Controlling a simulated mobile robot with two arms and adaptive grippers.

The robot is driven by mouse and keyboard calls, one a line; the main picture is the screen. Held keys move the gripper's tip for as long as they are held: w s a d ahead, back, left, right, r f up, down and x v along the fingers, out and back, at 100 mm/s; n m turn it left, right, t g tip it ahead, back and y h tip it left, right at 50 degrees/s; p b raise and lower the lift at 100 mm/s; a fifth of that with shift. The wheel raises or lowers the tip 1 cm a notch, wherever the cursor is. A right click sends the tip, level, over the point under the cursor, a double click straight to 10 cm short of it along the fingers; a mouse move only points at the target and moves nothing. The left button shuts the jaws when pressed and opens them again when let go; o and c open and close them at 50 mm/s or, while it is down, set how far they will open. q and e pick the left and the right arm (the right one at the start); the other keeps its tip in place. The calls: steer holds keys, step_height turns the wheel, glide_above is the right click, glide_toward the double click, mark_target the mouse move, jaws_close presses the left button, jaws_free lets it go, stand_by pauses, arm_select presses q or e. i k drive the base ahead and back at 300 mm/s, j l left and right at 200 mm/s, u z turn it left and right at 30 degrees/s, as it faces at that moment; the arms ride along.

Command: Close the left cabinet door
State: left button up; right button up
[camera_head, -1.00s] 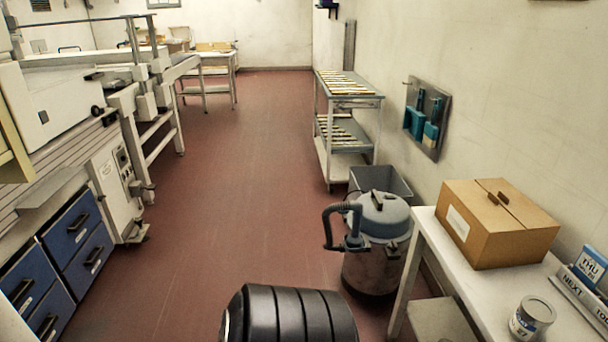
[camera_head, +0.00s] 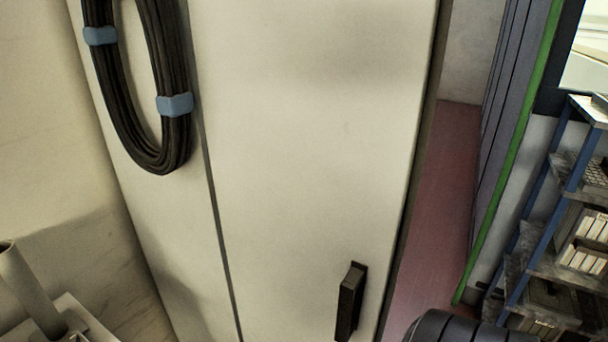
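A tall off-white cabinet panel (camera_head: 310,150) fills the middle of the head view. It has a black handle (camera_head: 349,302) low down near its right edge. A dark vertical seam separates it from a narrower off-white panel (camera_head: 170,235) on the left. I cannot tell from this close whether the handled panel is a door standing open or shut, or whether it is the left one. The cabinet's top and bottom are out of frame. Neither gripper is in view.
A black cable coil (camera_head: 178,140) with blue ties hangs on the left panel. A pale wall (camera_head: 45,140) is at far left. Red floor (camera_head: 435,210) shows right of the cabinet. A loaded blue-framed shelf rack (camera_head: 575,180) stands at far right, beside a green vertical edge (camera_head: 515,150).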

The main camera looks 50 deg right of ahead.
mark_target(318, 115)
steer(key=l+z, duration=0.1)
steer(key=z, duration=0.3)
steer(key=l+z, duration=0.1)
steer(key=z, duration=0.3)
steer(key=l+z, duration=0.15)
steer(key=z, duration=0.25)
steer(key=k+z, duration=0.3)
